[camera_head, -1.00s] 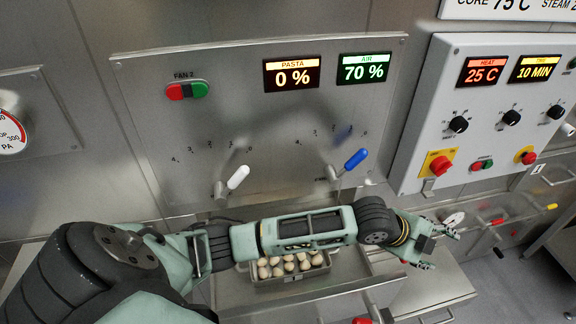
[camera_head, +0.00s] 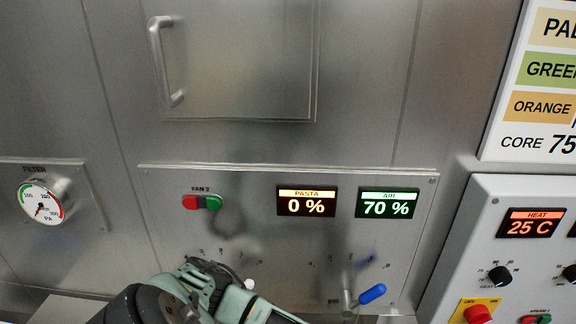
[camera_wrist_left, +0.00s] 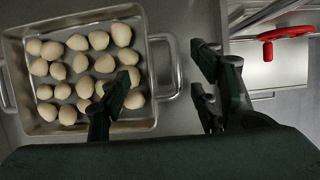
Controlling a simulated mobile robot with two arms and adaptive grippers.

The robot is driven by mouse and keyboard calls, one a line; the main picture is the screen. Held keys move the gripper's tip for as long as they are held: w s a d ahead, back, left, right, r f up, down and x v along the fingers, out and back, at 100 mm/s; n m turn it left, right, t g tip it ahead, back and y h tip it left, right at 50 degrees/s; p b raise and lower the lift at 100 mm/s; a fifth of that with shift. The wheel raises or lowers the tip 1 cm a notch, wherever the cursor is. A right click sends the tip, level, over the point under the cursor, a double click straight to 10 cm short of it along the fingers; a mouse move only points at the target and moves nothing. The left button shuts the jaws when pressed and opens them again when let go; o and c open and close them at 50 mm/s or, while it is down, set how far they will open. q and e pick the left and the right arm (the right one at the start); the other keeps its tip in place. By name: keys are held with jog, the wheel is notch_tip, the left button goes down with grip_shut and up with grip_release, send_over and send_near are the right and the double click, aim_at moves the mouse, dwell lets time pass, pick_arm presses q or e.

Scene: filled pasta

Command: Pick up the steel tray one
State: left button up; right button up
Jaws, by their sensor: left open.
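The steel tray (camera_wrist_left: 62,129) fills the left of the left wrist view. It holds many pale round pasta pieces (camera_wrist_left: 77,42) and has a loop handle (camera_wrist_left: 173,64) on its right side. My left gripper (camera_wrist_left: 163,80) is open, its fingers apart around the area of that handle. One finger overlaps the tray's right part in the picture; I cannot tell whether it touches. In the head view the tray is out of frame and only part of my left arm shows at the bottom. My right gripper is not in view.
A red handle (camera_wrist_left: 285,34) is at the upper right of the wrist view, by a pale metal surface. In the head view, a steel control panel (camera_head: 260,225) has a blue-tipped lever (camera_head: 372,293). A grey control box (camera_head: 500,225) stands to the right.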

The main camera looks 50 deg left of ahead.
pick_arm(q)
jog(key=x, duration=0.3)
jog(key=shift+w+d, duration=0.15)
jog(key=shift+d, duration=0.05)
jog(key=shift+a+f, duration=0.1)
jog(key=c, duration=1.1)
grip_shut()
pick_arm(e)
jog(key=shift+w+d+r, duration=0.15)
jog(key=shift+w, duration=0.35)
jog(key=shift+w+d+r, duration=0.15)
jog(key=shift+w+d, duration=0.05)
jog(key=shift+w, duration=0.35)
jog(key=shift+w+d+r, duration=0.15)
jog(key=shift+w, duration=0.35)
